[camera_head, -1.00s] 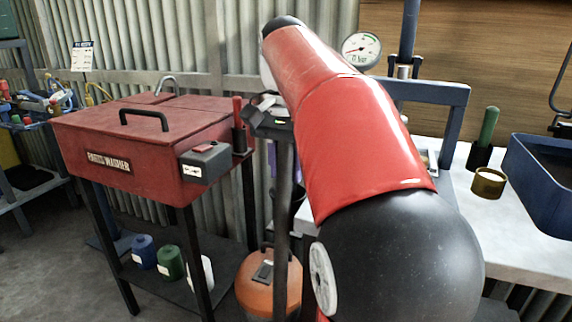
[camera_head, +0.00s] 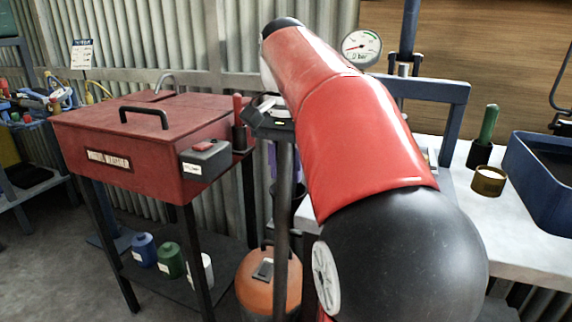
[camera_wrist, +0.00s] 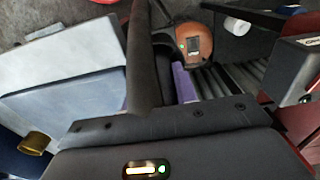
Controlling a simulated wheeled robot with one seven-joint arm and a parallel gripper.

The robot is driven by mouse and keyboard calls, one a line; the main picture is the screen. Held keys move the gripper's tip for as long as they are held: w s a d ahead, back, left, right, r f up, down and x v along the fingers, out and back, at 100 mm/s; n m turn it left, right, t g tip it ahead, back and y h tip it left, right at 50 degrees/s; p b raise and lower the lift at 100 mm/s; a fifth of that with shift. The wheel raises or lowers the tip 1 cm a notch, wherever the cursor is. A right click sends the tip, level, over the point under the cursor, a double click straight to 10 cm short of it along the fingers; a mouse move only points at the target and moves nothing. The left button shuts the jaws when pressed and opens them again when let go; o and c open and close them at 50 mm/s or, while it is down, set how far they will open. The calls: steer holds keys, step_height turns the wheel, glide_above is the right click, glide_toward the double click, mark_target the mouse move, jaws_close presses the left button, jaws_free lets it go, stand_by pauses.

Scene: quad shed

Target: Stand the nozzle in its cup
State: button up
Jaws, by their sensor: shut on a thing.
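My gripper (camera_head: 268,114) is beside the right end of the red washer in the head view, partly behind my red arm link. It is shut. The nozzle in it cannot be made out clearly. In the wrist view a long dark shape (camera_wrist: 145,60) runs up from a dark bolted bar; I cannot tell whether this is held or a post behind. A brass-coloured cup (camera_head: 489,181) stands upright on the bench at the right, apart from my gripper. It also shows in the wrist view (camera_wrist: 35,142), at lower left.
The red washer (camera_head: 140,150) carries a grey box (camera_head: 206,160) and a red-handled tool (camera_head: 238,108) in a dark holder. A green-handled tool (camera_head: 489,124) and a blue tray (camera_head: 545,180) are on the bench. An orange drum (camera_head: 268,280) stands on the floor.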

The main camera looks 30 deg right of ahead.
steer(key=shift+f, duration=0.4)
steer(key=o, duration=0.7)
